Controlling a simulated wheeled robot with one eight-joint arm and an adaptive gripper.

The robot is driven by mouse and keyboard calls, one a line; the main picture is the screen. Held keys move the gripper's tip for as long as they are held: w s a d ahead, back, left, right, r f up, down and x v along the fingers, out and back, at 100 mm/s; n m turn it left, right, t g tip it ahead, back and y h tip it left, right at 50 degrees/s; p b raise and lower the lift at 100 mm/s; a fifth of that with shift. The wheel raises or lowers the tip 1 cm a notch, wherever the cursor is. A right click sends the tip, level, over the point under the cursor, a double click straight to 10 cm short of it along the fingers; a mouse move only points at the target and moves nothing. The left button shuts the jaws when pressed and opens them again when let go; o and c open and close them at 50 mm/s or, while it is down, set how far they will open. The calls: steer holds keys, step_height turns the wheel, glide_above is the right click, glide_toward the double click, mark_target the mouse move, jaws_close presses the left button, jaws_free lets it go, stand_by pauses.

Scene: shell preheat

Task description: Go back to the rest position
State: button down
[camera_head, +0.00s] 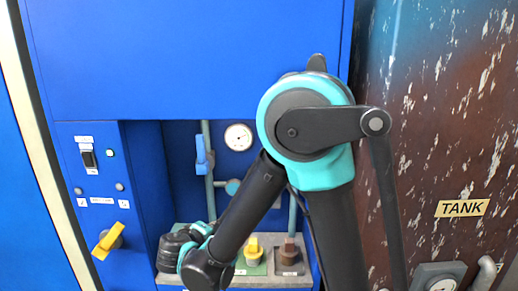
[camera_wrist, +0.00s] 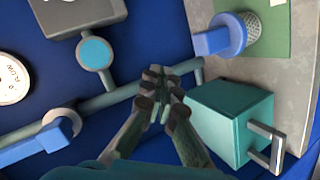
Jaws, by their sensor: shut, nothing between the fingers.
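My gripper (camera_wrist: 160,96) is shut and empty, its dark fingertips together in front of a teal-grey pipe in the wrist view. A teal box (camera_wrist: 222,122) with a grey handle is just right of the fingertips; I cannot tell if they touch it. In the head view my teal and black arm reaches down and left into the blue recess. My wrist is low at the left of the recess there, and the fingers cannot be made out.
A gauge (camera_head: 238,137) and a blue lever (camera_head: 203,157) are in the recess. A yellow handle (camera_head: 253,245) and a brown knob (camera_head: 289,252) are on the grey ledge. A yellow knob (camera_head: 107,241) is on the left panel. The rusty tank (camera_head: 440,130) stands close on the right.

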steer(key=d+f+m+g+h, duration=0.1)
steer(key=d+f+m+g, duration=0.15)
steer(key=d, duration=0.75)
steer(key=d+f+m+g, duration=0.2)
steer(key=d+g, duration=0.1)
steer(key=d, duration=0.7)
steer(key=s+d+f+m+g+y, duration=0.3)
steer(key=s+d+m, duration=0.3)
steer(key=s+d, duration=0.5)
steer(key=shift+s+d+f+y, duration=0.25)
steer(key=shift+d+f+y, duration=0.15)
steer(key=shift+d, duration=1.2)
